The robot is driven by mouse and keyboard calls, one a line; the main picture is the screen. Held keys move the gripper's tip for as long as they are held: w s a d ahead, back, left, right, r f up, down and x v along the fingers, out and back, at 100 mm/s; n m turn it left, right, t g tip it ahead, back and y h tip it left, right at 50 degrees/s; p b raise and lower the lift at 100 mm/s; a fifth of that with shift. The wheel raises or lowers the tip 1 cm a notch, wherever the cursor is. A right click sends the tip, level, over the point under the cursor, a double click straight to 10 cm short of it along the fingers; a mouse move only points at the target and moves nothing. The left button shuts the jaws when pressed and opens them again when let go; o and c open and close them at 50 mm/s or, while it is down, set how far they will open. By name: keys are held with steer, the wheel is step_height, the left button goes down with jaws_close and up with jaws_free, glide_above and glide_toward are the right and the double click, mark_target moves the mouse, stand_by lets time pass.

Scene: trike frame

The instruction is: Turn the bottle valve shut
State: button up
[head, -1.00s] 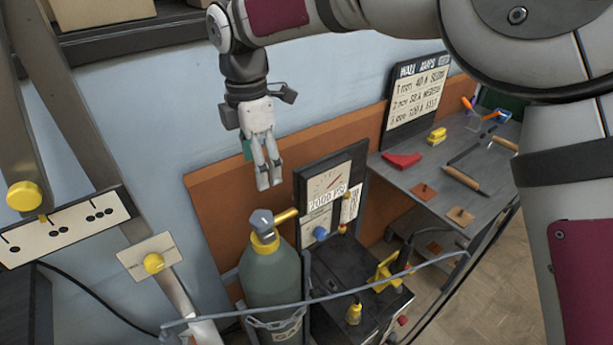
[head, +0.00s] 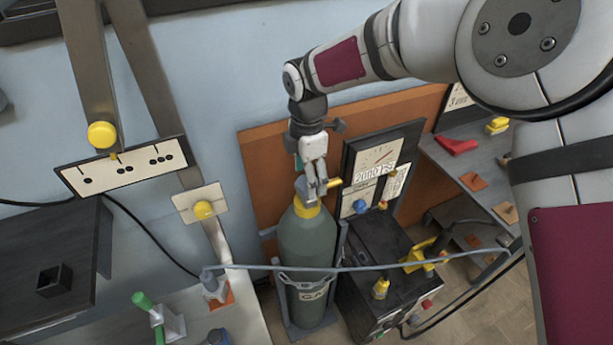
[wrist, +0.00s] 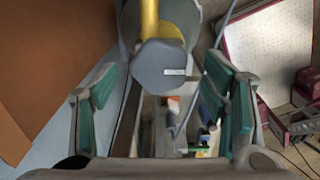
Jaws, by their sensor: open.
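The gas bottle (head: 306,250) is a grey-green cylinder standing upright behind a chain or bar, with a yellow neck (head: 305,209). Its valve knob (head: 302,188) is grey and faceted, partly hidden behind my gripper in the head view. In the wrist view the knob (wrist: 163,68) shows from its end, with a small white mark, and the yellow side outlet (wrist: 149,18) runs up behind it. My gripper (head: 317,190) points down at the bottle top. In the wrist view my gripper (wrist: 160,82) is open, with one teal-padded finger on each side of the knob and gaps between. I cannot tell how deep the knob sits.
A blue-grey bar (head: 380,268) crosses in front. An orange board (head: 262,165) is behind. Left are a labelled plate (head: 125,168) and a dark bench (head: 50,250).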

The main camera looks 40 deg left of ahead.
steer(key=shift+f, duration=0.5)
steer(key=c, duration=1.2)
steer(key=shift+o, duration=0.2)
